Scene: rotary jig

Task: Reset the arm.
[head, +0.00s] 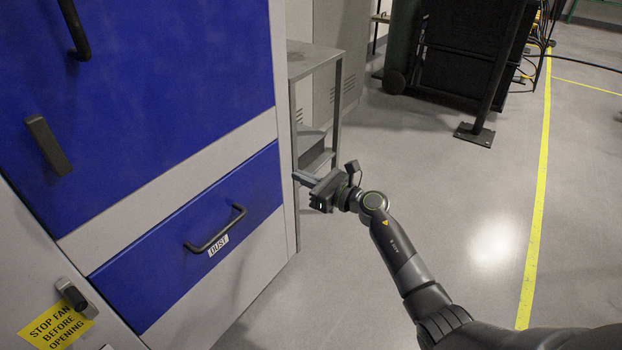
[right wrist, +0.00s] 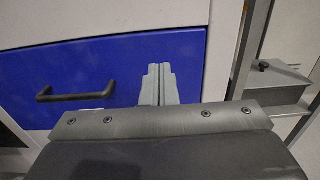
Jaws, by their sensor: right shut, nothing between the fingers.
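My right gripper (head: 304,179) is in front of the right edge of the blue and white cabinet, at the height of its drawer. Its fingers (right wrist: 159,83) are together and empty in the right wrist view. They appear over the right part of the blue drawer front (head: 170,235), and I cannot tell whether they touch it. The drawer's dark bar handle (head: 217,230) is left of the gripper and apart from it; it also shows in the right wrist view (right wrist: 75,95). My left gripper is not in either view.
The cabinet has a DUST label (head: 218,245), a latch (head: 74,295) and a yellow warning sign (head: 57,318). A grey metal stand (head: 314,60) is just behind the gripper. A black panel on a foot (head: 475,134) stands farther back. The floor (head: 480,220) at right is clear.

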